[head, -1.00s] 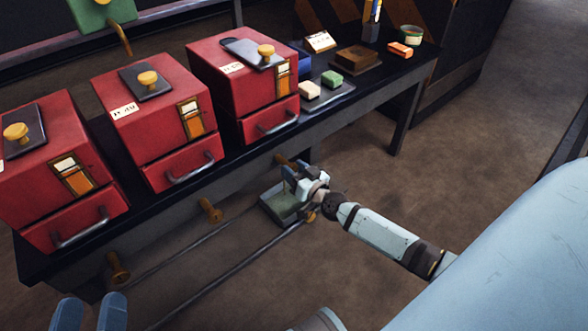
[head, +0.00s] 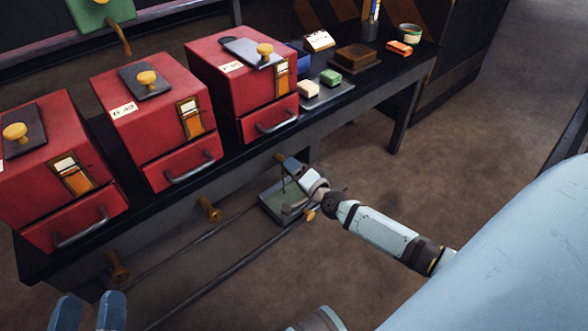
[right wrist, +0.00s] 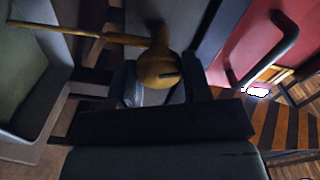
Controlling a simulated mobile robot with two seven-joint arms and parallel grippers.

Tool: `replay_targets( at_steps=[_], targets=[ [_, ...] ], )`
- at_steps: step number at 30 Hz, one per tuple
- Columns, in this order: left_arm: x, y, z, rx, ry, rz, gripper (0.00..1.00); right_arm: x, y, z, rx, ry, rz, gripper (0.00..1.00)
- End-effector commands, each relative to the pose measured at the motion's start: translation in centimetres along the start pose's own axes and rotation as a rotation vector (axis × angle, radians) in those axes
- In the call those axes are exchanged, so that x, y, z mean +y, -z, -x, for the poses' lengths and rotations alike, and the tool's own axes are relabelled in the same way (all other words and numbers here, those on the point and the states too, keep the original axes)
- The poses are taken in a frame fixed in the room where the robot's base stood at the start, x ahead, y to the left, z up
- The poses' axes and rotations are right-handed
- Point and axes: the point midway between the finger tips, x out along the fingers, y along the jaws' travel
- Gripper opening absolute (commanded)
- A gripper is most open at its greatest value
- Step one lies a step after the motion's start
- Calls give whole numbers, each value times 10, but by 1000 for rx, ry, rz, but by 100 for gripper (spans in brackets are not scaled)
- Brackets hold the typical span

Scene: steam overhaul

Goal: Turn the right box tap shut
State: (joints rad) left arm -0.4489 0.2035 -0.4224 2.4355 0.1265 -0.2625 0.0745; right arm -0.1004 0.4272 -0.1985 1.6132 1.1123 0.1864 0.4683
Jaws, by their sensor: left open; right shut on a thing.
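The right box tap (head: 280,158) is a brown-yellow knob on the bench front, below the rightmost red box (head: 222,100). My right gripper (head: 289,166) is shut on it; in the right wrist view the rounded tap (right wrist: 160,68) sits between the two fingers (right wrist: 162,88). A thin yellow-brown strand (right wrist: 75,33) runs from the tap towards a grey-green tray (head: 270,208); I cannot tell whether it is solid or liquid. My left gripper (head: 87,312) is open and empty at the lower left edge.
Two similar taps, the middle (head: 210,209) and the left (head: 118,266), stick out below the other red boxes. Long rails (head: 215,273) run low beside the bench. Small blocks (head: 331,77) lie on the bench's right end. The floor at right is clear.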

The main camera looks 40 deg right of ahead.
Motion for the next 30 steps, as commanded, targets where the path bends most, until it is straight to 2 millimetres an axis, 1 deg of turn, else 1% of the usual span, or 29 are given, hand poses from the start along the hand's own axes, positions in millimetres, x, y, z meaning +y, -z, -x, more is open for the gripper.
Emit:
replay_targets(
  at_steps=[6,15,21,30],
  targets=[
    [0,-4,0,-14,-2,1,66,2,0,0,0,0,-179,21],
    [-2,-9,-1,-33,-5,0,66,2,-1,0,0,0,-346,21],
    [-2,-11,-1,-41,-6,-2,66,2,-1,0,0,-1,-398,21],
    [-3,-12,-1,-44,-6,-1,66,2,-1,0,0,-1,-415,21]
  ],
)
